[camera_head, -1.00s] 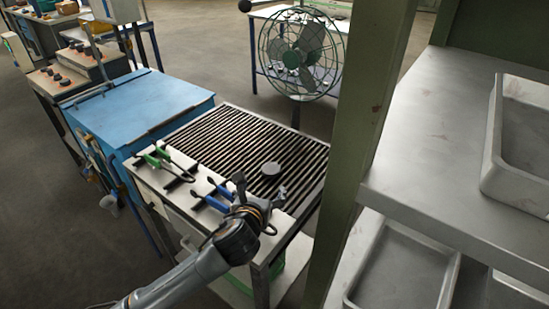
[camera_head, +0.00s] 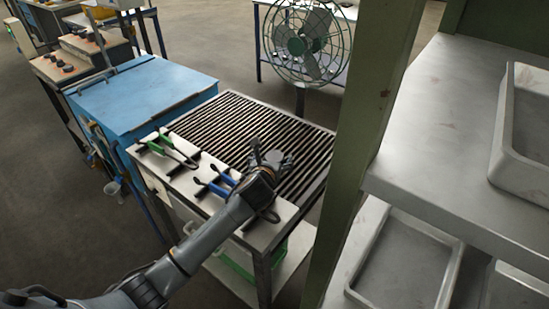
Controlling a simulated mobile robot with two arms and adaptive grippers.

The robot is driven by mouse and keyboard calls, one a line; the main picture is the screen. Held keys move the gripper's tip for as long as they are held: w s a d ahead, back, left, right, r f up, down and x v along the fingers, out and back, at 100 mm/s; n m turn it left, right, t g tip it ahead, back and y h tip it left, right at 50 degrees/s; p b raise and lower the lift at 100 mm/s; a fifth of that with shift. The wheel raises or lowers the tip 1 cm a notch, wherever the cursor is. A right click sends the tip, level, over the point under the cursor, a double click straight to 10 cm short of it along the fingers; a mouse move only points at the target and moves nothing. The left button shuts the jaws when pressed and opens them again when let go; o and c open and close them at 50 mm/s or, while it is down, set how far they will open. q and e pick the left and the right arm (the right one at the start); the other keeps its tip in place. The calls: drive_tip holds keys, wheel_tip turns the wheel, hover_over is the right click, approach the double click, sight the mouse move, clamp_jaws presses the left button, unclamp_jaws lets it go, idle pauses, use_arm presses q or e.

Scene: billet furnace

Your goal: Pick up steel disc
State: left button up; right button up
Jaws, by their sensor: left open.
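The steel disc (camera_head: 273,156) is a small dark grey round piece on the black slatted grate (camera_head: 225,123) of the work table, near the grate's front right part. My left gripper (camera_head: 270,160) reaches in from the lower left and is open. Its fingers are at the disc, seemingly one on each side. The wrist and fingers cover part of the disc, so I cannot tell whether they touch it. My right gripper is out of view.
Green-handled tongs (camera_head: 171,152) and blue-handled tongs (camera_head: 219,185) lie on the table's front strip. A blue box (camera_head: 140,92) stands at the left, a fan (camera_head: 305,42) behind. A green post (camera_head: 378,120) and shelves with grey trays (camera_head: 408,262) stand at the right.

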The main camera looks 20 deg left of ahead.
use_arm(q)
drive_tip(key=shift+x, duration=0.8)
drive_tip(key=c, duration=1.5)
drive_tip(key=shift+r, duration=0.1)
drive_tip(key=shift+c, duration=0.7)
drive_tip(key=shift+r, duration=0.1)
